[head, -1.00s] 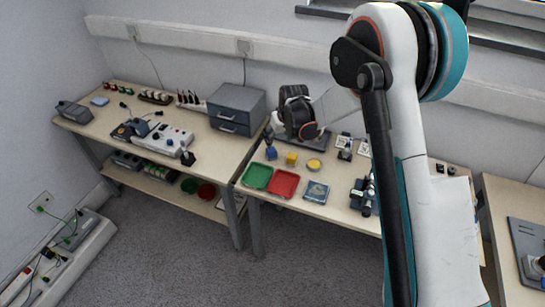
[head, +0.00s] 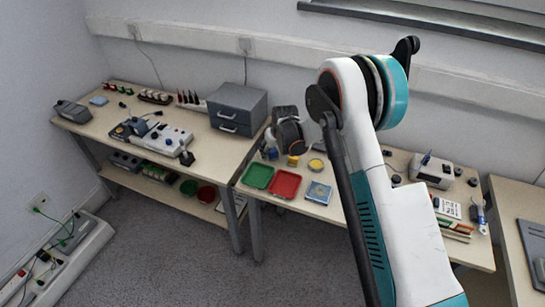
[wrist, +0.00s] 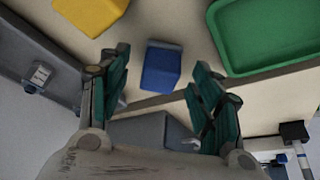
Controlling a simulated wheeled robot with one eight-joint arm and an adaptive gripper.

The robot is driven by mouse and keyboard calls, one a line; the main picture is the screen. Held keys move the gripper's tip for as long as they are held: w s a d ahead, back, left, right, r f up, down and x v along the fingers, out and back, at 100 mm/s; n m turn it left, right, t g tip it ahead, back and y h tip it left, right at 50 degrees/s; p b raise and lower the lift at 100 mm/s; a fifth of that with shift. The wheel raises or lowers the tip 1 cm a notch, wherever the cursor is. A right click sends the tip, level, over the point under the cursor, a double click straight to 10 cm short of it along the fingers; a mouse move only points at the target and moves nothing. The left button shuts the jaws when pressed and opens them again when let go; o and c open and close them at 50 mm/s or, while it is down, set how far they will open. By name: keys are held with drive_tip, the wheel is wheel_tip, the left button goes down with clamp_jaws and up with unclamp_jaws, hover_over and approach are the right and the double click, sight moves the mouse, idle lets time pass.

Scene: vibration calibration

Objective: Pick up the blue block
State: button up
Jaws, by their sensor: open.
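The blue block (wrist: 161,68) lies on the pale tabletop. In the wrist view it appears between the fingertips of my gripper (wrist: 160,75), with a gap on each side. The fingers are spread and hold nothing. How high they are above the block is hard to tell. In the head view my gripper (head: 288,134) is low over the back of the table, and the small blue block (head: 272,153) shows just below and left of it.
A yellow block (wrist: 92,14) and a green tray (wrist: 238,62) are close by. A red tray (head: 285,185), a yellow round piece (head: 316,165) and a blue square (head: 318,193) stand to the right. A grey drawer unit (head: 237,108) stands left of my gripper.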

sight(273, 150)
drive_tip(key=shift+w+a+f, duration=0.1)
drive_tip(key=shift+w+f, duration=0.1)
drive_tip(key=shift+f, duration=0.4)
drive_tip(key=shift+c, duration=0.5)
drive_tip(key=c, duration=1)
drive_tip(key=shift+c, duration=0.2)
drive_tip(key=shift+r, duration=0.2)
wheel_tip(273, 150, up, 20)
drive_tip(key=p, duration=0.5)
drive_tip(key=shift+f, duration=0.1)
